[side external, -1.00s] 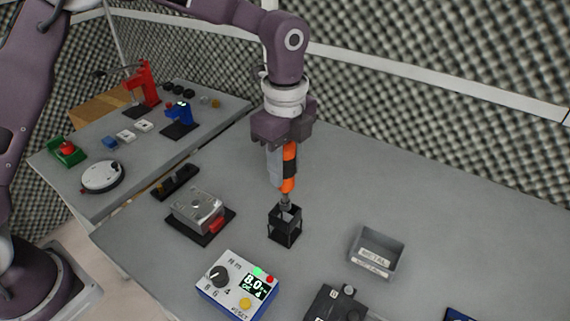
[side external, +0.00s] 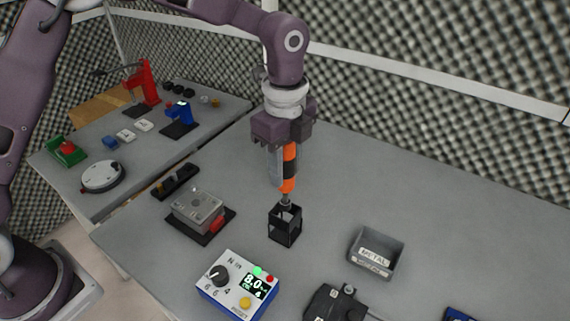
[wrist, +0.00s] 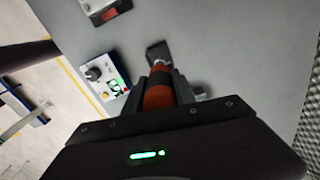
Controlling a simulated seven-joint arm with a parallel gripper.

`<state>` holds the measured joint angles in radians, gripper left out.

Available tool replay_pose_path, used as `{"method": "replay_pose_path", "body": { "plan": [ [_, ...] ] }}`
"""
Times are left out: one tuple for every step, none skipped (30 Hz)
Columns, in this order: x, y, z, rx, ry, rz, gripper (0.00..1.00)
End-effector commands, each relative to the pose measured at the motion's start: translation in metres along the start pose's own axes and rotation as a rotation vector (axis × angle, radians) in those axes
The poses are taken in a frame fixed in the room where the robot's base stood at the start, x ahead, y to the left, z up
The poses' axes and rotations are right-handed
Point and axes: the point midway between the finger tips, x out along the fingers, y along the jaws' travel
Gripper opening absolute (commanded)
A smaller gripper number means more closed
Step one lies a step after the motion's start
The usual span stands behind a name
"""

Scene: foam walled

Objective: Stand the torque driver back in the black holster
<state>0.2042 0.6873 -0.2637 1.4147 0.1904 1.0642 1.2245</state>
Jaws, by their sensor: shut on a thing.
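The torque driver (side external: 289,172), orange with a black band, is held upright in my gripper (side external: 283,170), which is shut on it. Its dark tip points down at the open top of the black holster (side external: 285,228), a square open-frame stand on the grey table. The tip is at or just inside the holster's top opening; I cannot tell how deep. In the wrist view the orange driver (wrist: 158,92) lies between the fingers of my gripper (wrist: 160,85), and part of the dark holster (wrist: 158,52) shows beyond it.
A grey metal block on a black base (side external: 198,212) is left of the holster. A blue-and-white meter box (side external: 238,285) stands in front. A grey METAL bin (side external: 376,251) is to the right, with a black device (side external: 335,303) nearer. The table behind the bin is clear.

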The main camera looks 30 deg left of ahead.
Motion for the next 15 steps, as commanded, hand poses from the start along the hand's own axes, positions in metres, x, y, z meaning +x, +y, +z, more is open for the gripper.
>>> {"method": "replay_pose_path", "body": {
  "plan": [
    [0.001, 0.000, 0.000, 0.000, 0.000, 0.000, 0.00],
    [0.002, 0.000, 0.000, 0.000, 0.000, 0.000, 0.00],
    [0.003, 0.000, 0.000, 0.000, 0.000, 0.000, 0.00],
    [0.004, 0.000, 0.000, 0.000, 0.000, 0.000, 0.00],
    [0.004, 0.000, 0.000, 0.000, 0.000, 0.000, 0.00],
    [0.005, 0.000, 0.000, 0.000, 0.000, 0.001, 0.00],
    [0.006, 0.000, 0.000, 0.000, 0.000, 0.001, 0.00],
    [0.007, 0.000, 0.000, 0.000, -0.001, 0.001, 0.00],
    [0.008, 0.000, 0.000, 0.000, -0.001, 0.000, 0.00],
    [0.009, 0.000, 0.000, 0.000, 0.000, 0.000, 0.00],
    [0.009, 0.000, 0.000, 0.000, 0.000, 0.000, 0.00],
    [0.010, 0.000, 0.000, 0.000, 0.000, 0.000, 0.00],
    [0.011, 0.000, 0.000, 0.000, 0.000, 0.000, 0.00],
    [0.012, 0.000, 0.000, 0.000, 0.000, 0.000, 0.00],
    [0.013, 0.000, 0.000, 0.000, 0.000, 0.000, 0.00]
  ]
}}
